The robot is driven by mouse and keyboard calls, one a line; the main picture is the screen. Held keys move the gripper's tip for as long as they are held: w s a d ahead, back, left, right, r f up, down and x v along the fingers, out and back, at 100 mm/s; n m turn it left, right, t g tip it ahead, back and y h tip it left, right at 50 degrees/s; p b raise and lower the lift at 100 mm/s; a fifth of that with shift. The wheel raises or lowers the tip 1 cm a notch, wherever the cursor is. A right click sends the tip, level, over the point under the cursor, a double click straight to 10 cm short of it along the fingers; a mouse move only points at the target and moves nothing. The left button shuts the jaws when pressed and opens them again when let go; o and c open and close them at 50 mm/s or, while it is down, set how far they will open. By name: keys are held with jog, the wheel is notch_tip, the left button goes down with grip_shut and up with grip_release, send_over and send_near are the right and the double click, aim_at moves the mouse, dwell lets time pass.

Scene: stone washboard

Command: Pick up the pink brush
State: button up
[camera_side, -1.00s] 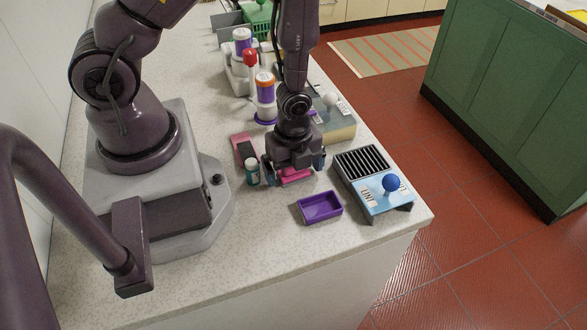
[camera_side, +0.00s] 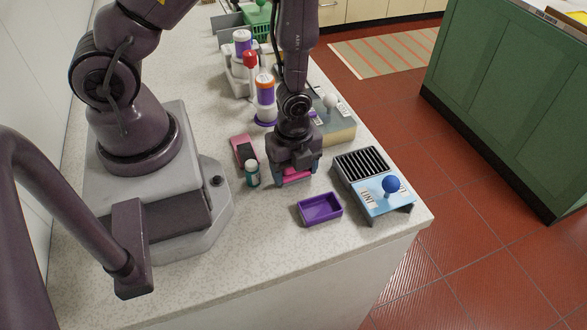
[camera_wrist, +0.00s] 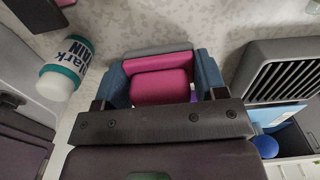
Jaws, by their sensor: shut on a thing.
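The pink brush (camera_side: 297,173) is mostly hidden under my gripper (camera_side: 295,178) in the side view, at the counter beside the washboard area. In the wrist view the pink brush (camera_wrist: 160,87) fills the gap between the two blue-grey fingers of my gripper (camera_wrist: 161,78), with a grey strip along its far edge. The fingers are shut on its sides. It is at or very near the counter surface; I cannot tell if it still touches.
A purple tray (camera_side: 320,208) lies in front. A blue-and-grey slotted box (camera_side: 375,180) with a blue knob is right. Tall purple-and-orange containers (camera_side: 265,95) stand behind.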

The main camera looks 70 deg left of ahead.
notch_tip(320, 180, up, 9)
jog(key=shift+r, duration=0.15)
dwell(0.4)
